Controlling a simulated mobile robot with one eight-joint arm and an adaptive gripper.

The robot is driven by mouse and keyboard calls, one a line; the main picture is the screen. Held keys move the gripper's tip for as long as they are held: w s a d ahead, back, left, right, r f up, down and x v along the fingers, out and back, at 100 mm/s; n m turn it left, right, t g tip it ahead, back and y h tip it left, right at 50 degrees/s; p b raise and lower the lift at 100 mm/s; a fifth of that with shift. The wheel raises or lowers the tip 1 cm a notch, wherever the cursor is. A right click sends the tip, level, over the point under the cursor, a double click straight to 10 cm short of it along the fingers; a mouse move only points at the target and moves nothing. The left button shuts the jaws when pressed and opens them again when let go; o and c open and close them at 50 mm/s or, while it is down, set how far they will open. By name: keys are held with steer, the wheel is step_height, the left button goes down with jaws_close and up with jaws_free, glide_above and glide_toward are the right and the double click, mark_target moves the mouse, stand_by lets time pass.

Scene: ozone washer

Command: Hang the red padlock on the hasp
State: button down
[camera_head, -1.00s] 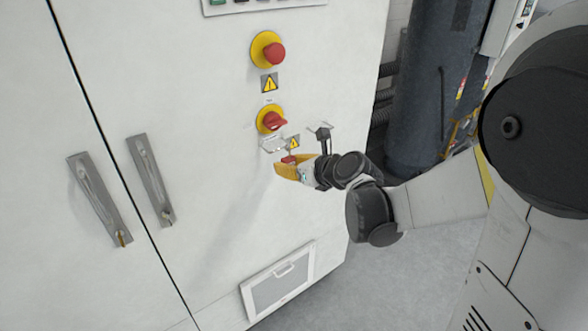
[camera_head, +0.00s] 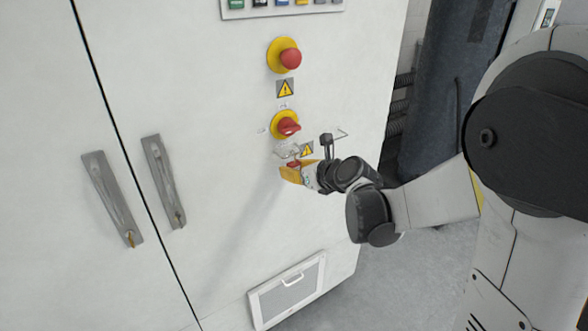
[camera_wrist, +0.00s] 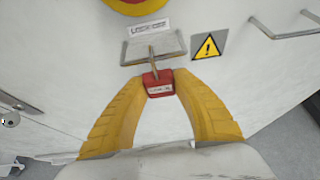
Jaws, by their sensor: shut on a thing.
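My gripper (camera_wrist: 160,98) with yellow fingers is shut on the red padlock (camera_wrist: 158,84), which has a pale label on its front. The padlock's shackle points up, in front of the metal hasp plate (camera_wrist: 172,45) below the "LOCK" label (camera_wrist: 149,28). I cannot tell whether the shackle passes through the hasp or only overlaps it. In the head view my gripper (camera_head: 292,173) is at the cabinet face, just below the red rotary switch (camera_head: 288,126), and the padlock (camera_head: 294,164) shows small between the fingers.
The white cabinet (camera_head: 235,190) has two door handles (camera_head: 112,198) (camera_head: 164,182) at the left. A red emergency button (camera_head: 290,58) is above the switch. A yellow warning sign (camera_wrist: 208,46) and a thin metal bar (camera_wrist: 285,28) are right of the hasp. A vent (camera_head: 288,290) is below.

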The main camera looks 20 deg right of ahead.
steer(key=c, duration=1)
jaws_free()
steer(key=v, duration=1.1)
steer(key=shift+s+a+f+n+g+h, duration=0.7)
steer(key=shift+s+n, duration=2.7)
steer(key=shift+n, duration=2)
steer(key=shift+s+a+f+n+g+h, duration=0.35)
steer(key=shift+s+f+n+g+h, duration=0.55)
steer(key=shift+s+n, duration=3.5)
steer(key=shift+s+a+f+n+g+h, duration=0.75)
steer(key=shift+s+n, duration=1.6)
steer(key=shift+n, duration=4.05)
steer(key=shift+d+r+y, duration=0.1)
steer(key=shift+d+y, duration=0.1)
steer(key=shift+y, duration=0.15)
